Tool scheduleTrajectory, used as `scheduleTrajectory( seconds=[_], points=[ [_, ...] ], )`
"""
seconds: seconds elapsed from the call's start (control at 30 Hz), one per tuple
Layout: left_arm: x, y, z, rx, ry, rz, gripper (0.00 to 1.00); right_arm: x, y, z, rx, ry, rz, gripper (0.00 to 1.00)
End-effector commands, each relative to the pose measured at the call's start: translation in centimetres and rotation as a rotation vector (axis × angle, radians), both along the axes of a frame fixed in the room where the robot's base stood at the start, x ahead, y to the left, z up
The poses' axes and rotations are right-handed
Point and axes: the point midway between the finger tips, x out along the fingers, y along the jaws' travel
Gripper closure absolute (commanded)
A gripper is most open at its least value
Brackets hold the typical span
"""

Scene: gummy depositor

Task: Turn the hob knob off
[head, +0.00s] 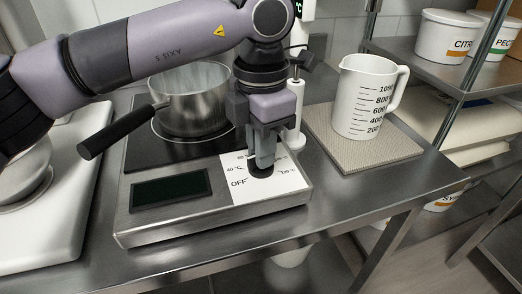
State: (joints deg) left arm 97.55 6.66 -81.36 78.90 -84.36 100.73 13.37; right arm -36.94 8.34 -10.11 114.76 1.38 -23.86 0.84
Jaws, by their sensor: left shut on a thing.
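The hob (220,203) stands on the steel table, with a dark display (170,190) and a white dial plate (242,192) on its front. The plate is marked OFF at its lower left, with temperature marks to the upper left and to the right. My left gripper (262,165) points down and is shut on the black hob knob (261,171). The fingers cover much of the knob, and I cannot tell where its pointer is. My right gripper is not in view.
A steel saucepan (190,100) with a black handle sits on the hob behind the gripper. A white measuring jug (366,98) stands on a beige mat (345,148) to the right. A white thermometer stand (295,112) is close beside my gripper. Shelves with tubs (449,36) are at the far right.

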Motion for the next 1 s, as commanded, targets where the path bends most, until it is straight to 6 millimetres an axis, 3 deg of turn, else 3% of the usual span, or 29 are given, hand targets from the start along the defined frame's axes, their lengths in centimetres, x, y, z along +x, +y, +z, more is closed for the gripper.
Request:
scheduleTrajectory(
  seconds=[0.33, 0.93, 0.97, 1.0],
  points=[
    [0.05, 0.02, 0.13, -0.001, -0.002, 0.164, 1.00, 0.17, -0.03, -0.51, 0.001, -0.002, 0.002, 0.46],
    [0.07, 0.03, 0.22, -0.002, -0.002, 0.202, 1.00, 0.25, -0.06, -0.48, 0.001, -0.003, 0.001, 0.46],
    [0.07, 0.03, 0.22, -0.002, -0.002, 0.202, 0.80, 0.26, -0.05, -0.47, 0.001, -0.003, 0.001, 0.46],
    [0.07, 0.03, 0.22, -0.002, -0.002, 0.202, 0.67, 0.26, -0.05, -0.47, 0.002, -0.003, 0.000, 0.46]
  ],
)
